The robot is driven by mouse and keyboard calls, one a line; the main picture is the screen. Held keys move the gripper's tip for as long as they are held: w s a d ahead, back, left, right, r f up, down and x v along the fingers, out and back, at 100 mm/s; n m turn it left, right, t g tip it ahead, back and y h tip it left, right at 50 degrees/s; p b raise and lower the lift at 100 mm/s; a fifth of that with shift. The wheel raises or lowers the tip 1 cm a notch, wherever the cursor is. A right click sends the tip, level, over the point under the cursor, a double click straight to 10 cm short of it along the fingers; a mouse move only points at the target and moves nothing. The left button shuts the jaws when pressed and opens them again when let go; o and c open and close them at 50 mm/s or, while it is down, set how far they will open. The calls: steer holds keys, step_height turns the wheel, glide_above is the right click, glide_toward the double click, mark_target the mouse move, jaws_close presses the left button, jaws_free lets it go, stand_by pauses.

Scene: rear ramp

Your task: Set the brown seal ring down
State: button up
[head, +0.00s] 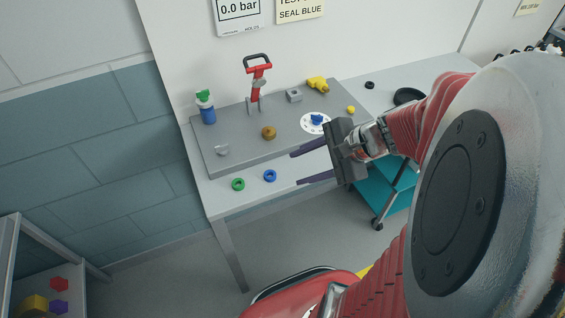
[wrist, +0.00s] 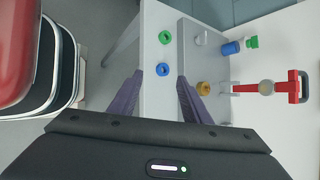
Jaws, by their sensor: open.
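The brown seal ring (head: 268,132) is on the grey board (head: 225,166), near its middle; I cannot tell whether it lies flat or sits on a fitting. It also shows in the wrist view (wrist: 203,88), just right of the right finger. My gripper (head: 294,169) is open with nothing between its fingers, over the front part of the table, to the right of the blue ring and apart from the brown ring. In the wrist view my gripper's fingers (wrist: 160,75) are spread, with the blue ring (wrist: 163,69) beyond and between their tips.
A green ring (head: 238,184) lies on the white table's front strip beside the blue ring. The board carries a red-handled lever (head: 257,75), a blue bottle (head: 206,110), a yellow part (head: 318,84) and a white dial (head: 308,123). A teal cart (head: 365,195) stands right.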

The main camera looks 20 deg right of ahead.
steer(key=s+a+r+n+h, duration=0.6)
steer(key=r+n, duration=0.3)
steer(key=n, duration=0.8)
steer(key=shift+s+a+n, duration=0.25)
steer(key=shift+a+n, duration=0.05)
steer(key=shift+a, duration=0.5)
steer(key=shift+c, duration=0.6)
